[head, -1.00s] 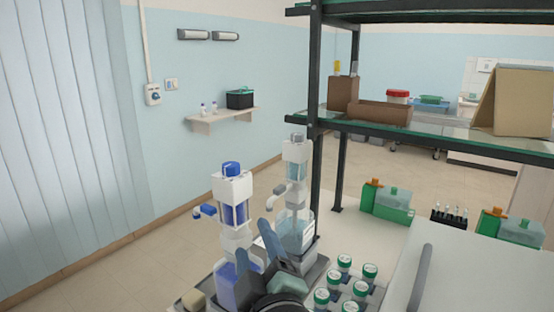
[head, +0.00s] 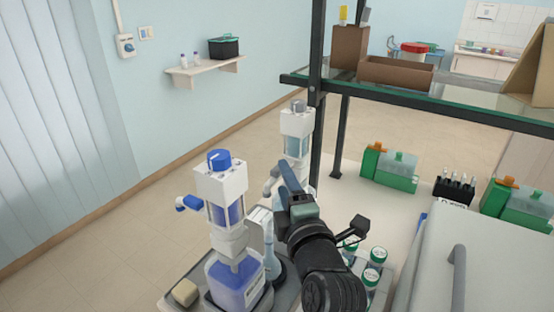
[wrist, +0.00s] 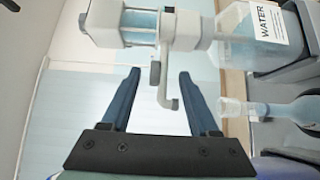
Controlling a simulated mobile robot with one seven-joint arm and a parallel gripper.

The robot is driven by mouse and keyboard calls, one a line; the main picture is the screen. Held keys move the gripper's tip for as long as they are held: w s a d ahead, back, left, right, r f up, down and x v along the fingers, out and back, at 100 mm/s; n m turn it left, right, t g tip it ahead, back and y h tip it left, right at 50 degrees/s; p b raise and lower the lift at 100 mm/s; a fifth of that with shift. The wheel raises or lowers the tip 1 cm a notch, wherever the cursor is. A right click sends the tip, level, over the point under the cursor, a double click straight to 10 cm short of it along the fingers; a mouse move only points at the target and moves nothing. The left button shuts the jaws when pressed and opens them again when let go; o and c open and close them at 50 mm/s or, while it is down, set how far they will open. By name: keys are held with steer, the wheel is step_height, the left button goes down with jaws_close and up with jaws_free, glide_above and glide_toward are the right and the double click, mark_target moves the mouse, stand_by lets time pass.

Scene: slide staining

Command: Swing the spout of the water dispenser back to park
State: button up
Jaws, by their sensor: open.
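The water dispenser (head: 297,146) has a white body, a grey cap and a clear window; its lower part is hidden behind my arm. In the wrist view its bottle (wrist: 262,45) carries a WATER label. Its grey spout (wrist: 164,88) has a bent tip and lies between my fingers, nearer the right one, with a gap visible on both sides. My gripper (wrist: 160,74) is open and empty. In the head view my gripper (head: 292,178) is at the water dispenser's spout side. Whether a finger touches the spout, I cannot tell.
A blue-capped dispenser (head: 226,205) with a blue spout (head: 188,203) stands close on the left. A beige block (head: 185,292) sits on the tray beside it. Green-lidded jars (head: 372,277) are right of my arm. A shelf post (head: 315,105) rises behind the water dispenser.

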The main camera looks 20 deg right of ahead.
steer(key=w+p, duration=0.1)
steer(key=w, duration=0.5)
steer(key=shift+w+d, duration=0.2)
steer(key=shift+d, duration=0.2)
jaws_close()
stand_by(1.1)
